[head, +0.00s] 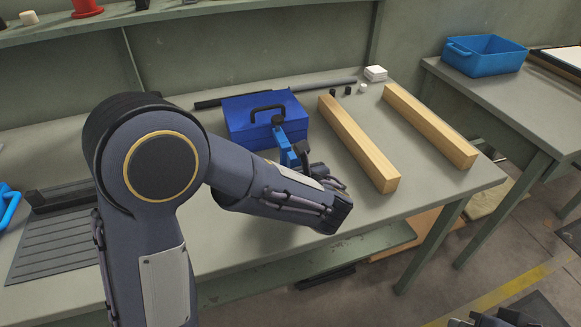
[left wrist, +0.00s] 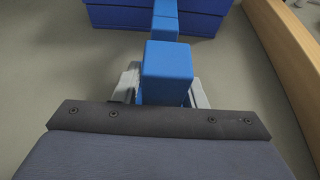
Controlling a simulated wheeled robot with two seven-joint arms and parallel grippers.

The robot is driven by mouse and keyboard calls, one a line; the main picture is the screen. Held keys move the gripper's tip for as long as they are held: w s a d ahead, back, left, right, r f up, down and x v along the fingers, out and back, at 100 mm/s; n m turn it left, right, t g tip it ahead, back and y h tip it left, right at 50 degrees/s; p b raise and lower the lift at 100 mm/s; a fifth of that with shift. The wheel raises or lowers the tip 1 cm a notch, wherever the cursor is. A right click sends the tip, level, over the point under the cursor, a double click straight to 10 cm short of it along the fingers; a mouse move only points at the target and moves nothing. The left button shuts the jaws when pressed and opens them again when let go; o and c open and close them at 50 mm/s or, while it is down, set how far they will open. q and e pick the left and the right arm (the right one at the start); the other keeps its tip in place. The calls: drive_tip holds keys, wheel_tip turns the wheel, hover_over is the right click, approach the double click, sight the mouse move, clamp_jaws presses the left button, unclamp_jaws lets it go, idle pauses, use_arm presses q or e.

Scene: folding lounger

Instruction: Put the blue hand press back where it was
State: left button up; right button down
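The blue hand press (head: 284,147) stands out as a narrow blue bar in front of the blue toolbox in the head view. In the left wrist view its square blue end (left wrist: 167,72) fills the space between the grey fingers. My left gripper (head: 303,160) has a finger close against each side of it and looks shut on it. The wrist and fingers hide its lower part, so I cannot tell whether it touches the bench. My right gripper (head: 492,319) shows only partly at the bottom right edge, its fingers unclear.
The blue toolbox (head: 248,110) with a black handle is just behind the press. Two wooden beams (head: 358,145) (head: 430,127) lie to the right. A ribbed dark mat (head: 58,243) lies at left, with another blue object (head: 8,203) beyond it. A blue bin (head: 487,58) stands on the right table.

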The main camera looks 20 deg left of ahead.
use_arm(q)
drive_tip(key=shift+o, duration=0.6)
drive_tip(key=shift+r, duration=0.1)
drive_tip(key=shift+r+p, duration=0.25)
drive_tip(key=shift+p, duration=0.05)
drive_tip(key=p+v, duration=0.1)
drive_tip(key=v, duration=1)
drive_tip(key=shift+s+d, duration=0.25)
drive_tip(key=shift+s, duration=0.1)
drive_tip(key=shift+s, duration=0.1)
